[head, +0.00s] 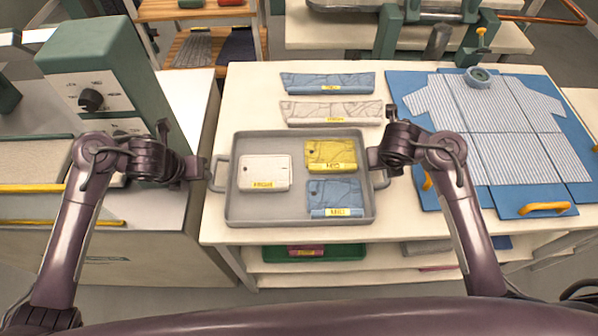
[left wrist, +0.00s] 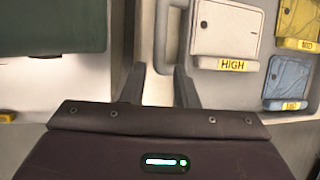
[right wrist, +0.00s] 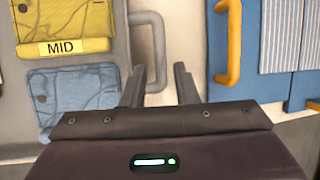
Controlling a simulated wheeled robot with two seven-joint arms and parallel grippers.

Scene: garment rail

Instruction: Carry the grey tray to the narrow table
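The grey tray (head: 300,217) lies on a pale table. It holds a white folded garment (head: 264,172), a yellow one (head: 330,155) and a blue one (head: 335,195), each with a yellow label. My left gripper (head: 205,172) is at the tray's left handle (head: 216,176); in the left wrist view its fingers (left wrist: 160,88) are apart, with the handle (left wrist: 163,35) ahead between them. My right gripper (head: 374,160) is at the right handle (head: 383,178); in the right wrist view its fingers (right wrist: 160,86) are apart, with the handle (right wrist: 158,50) between them. I cannot tell which table is the narrow one.
Two flat folded pieces, blue (head: 328,83) and white (head: 332,112), lie behind the tray. A blue folding board (head: 405,90) with a striped shirt (head: 490,110) is at right. A green control box (head: 110,85) stands at left. Shelving (head: 185,50) stands behind.

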